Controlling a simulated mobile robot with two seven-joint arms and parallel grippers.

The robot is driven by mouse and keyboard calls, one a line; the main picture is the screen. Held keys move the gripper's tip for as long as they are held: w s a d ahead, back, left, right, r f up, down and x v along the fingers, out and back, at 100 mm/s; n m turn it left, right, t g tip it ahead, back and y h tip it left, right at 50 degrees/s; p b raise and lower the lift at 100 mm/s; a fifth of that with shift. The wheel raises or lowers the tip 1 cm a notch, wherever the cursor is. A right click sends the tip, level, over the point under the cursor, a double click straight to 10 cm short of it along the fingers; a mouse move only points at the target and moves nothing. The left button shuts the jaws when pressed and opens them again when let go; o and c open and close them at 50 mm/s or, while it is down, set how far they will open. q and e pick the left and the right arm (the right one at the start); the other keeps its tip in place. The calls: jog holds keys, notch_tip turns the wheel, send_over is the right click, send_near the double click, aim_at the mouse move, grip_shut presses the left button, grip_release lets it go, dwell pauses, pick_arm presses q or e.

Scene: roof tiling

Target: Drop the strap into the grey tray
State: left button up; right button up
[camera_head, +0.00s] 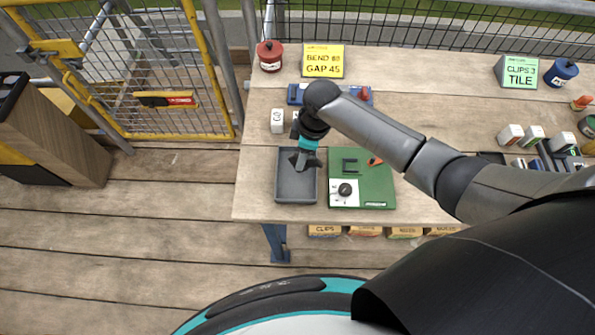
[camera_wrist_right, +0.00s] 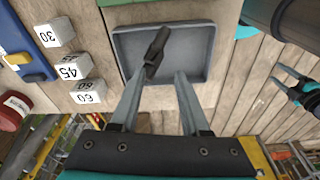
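The grey tray (camera_head: 283,190) sits at the front left of the workbench, left of a green board. It also shows in the right wrist view (camera_wrist_right: 202,52). My right gripper (camera_head: 302,163) is over the tray, pointing down. In the right wrist view its two fingers (camera_wrist_right: 164,74) are spread apart. The strap (camera_wrist_right: 157,46), a short dark grey piece, shows against the tray, its near end at the left fingertip. I cannot tell whether they touch, or whether the strap lies on the tray floor. My left gripper (camera_wrist_right: 283,76) appears at the right edge, fingers apart and empty.
The green board (camera_head: 378,190) with a black bracket shape and a white card with a black knob is just right of the tray. White numbered blocks (camera_head: 277,121) and a blue tool (camera_head: 295,94) stand behind it. The bench's front edge is close to the tray.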

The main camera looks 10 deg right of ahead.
jog(key=shift+o, duration=0.9)
notch_tip(320, 180, up, 15)
jog(key=s+d+p, duration=0.1)
jog(key=d+p, duration=0.1)
